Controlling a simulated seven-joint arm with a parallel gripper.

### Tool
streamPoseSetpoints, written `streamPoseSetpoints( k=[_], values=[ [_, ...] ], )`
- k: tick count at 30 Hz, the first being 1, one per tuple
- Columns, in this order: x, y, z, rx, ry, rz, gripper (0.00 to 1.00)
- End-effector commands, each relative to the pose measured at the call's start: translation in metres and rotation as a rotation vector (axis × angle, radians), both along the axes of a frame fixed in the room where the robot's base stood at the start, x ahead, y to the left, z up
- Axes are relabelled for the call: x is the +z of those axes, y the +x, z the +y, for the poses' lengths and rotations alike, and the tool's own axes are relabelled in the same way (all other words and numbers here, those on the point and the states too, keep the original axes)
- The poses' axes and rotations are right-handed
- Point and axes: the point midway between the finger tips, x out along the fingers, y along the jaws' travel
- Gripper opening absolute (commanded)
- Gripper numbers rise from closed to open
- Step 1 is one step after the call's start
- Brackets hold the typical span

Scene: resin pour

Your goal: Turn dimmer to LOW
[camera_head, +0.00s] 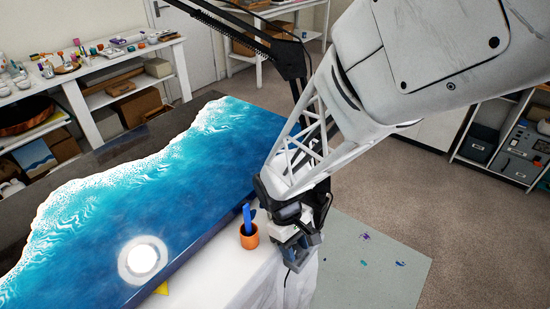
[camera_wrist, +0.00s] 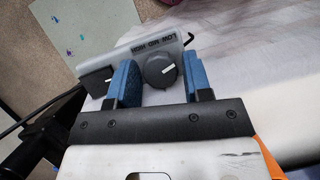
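In the wrist view a grey dimmer box (camera_wrist: 146,55) carries a round dark knob (camera_wrist: 156,73) under a LOW MID HIGH label (camera_wrist: 160,42). The knob's white pointer is toward the right, on the HIGH side. My gripper (camera_wrist: 158,62) is open, with one blue finger on each side of the knob and visible gaps between. In the head view my gripper (camera_head: 298,238) points down at the table's right edge and hides most of the dimmer.
An orange cup (camera_head: 249,241) holding a blue tool stands just left of my gripper. A blue-and-white resin slab (camera_head: 170,190) with a bright round light reflection fills the left. A grey mat (camera_head: 370,265) lies on the floor at right. A dark cable runs by the dimmer.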

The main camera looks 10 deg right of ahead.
Motion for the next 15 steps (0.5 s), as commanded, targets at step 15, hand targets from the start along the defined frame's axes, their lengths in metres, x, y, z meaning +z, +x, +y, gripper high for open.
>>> streamPoseSetpoints(
  k=[15],
  values=[
    [0.0003,-0.0004,0.0013,0.113,0.0,-0.001,0.12]
  ],
)
